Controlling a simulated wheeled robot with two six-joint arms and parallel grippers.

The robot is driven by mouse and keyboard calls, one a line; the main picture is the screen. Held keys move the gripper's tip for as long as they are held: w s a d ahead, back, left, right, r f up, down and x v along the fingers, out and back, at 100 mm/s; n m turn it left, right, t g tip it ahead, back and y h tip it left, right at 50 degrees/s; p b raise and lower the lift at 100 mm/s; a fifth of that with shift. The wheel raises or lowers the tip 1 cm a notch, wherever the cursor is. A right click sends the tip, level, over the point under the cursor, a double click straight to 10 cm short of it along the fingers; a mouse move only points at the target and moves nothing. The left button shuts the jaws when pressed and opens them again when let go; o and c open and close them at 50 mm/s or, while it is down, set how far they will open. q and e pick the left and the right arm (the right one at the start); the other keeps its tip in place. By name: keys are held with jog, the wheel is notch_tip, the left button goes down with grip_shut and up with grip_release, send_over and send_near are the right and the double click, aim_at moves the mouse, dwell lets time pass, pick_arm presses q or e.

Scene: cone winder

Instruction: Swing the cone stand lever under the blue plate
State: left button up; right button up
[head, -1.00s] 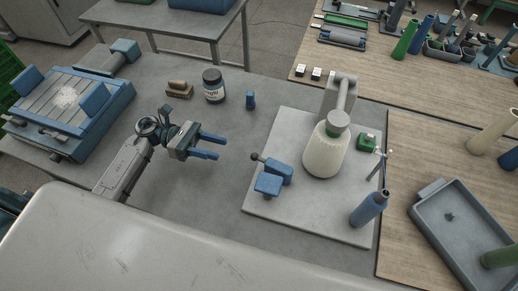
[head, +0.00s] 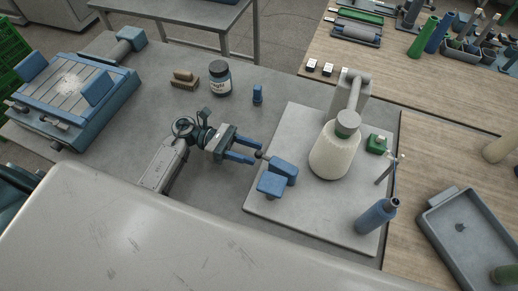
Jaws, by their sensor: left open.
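The cone stand on the light grey base board (head: 310,225) has a blue plate (head: 271,185) at its front left and a blue block (head: 285,169) just behind it. A short lever with a dark ball knob (head: 259,154) sticks out to the left from beside the block. My left gripper (head: 256,156) is open, with its blue fingers pointing right and their tips at the knob, which looks to be between them. I cannot tell whether they touch it. A cream yarn cone (head: 334,153) stands right of the block. My right gripper is not in view.
A dark jar (head: 220,79), a brown wooden block (head: 185,80) and a small blue piece (head: 257,94) stand behind my left gripper. A blue bottle-like tube (head: 376,215) and a thin metal post (head: 387,170) stand on the board's right side. A grey tray (head: 440,205) lies farther right.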

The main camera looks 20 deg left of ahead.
aim_at(259, 154)
pick_arm(q)
jog(key=shift+s+d+p, duration=0.1)
jog(key=shift+d+p, duration=0.35)
jog(key=shift+d, duration=1.15)
grip_shut()
